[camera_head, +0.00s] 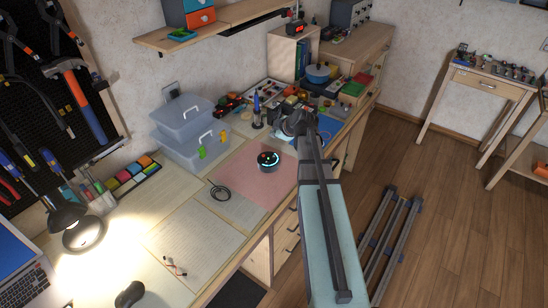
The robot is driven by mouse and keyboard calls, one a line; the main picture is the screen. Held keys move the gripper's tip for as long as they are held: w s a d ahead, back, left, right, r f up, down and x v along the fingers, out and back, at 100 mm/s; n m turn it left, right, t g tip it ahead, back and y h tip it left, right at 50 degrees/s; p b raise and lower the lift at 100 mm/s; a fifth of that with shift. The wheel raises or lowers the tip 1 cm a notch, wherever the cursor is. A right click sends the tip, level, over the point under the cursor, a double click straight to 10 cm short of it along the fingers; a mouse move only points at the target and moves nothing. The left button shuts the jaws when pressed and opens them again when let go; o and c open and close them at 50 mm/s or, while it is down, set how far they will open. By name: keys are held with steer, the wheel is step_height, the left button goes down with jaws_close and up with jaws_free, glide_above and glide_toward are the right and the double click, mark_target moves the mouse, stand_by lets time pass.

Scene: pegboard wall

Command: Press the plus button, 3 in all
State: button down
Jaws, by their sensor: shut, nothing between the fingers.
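A small round black device (268,160) with a glowing blue ring lies on the pink mat (252,178) on the workbench. Its buttons are too small to tell apart, so I cannot make out the plus sign. My gripper (290,124) is the dark end of my arm, above the bench, up and to the right of the device in the picture. It appears apart from the device. Its fingers are small and partly lost against the clutter; it is shut and holds nothing.
A black coiled cable (220,192) lies left of the device. Small parts and tools crowd the bench behind my gripper. A lit lamp (68,212) and papers (195,243) are at the left.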

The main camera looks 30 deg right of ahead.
steer(key=shift+f, duration=0.1)
step_height(320, 180, down, 8)
steer(key=shift+r+b, duration=0.15)
steer(key=shift+b, duration=1.1)
steer(key=shift+f+b, duration=0.5)
steer(key=shift+b, duration=0.05)
steer(key=shift+f+b, duration=0.75)
steer(key=shift+b, duration=0.55)
stand_by(0.9)
steer(key=shift+r, duration=0.75)
stand_by(0.4)
steer(key=shift+r+p, duration=0.7)
steer(key=shift+r, duration=1.8)
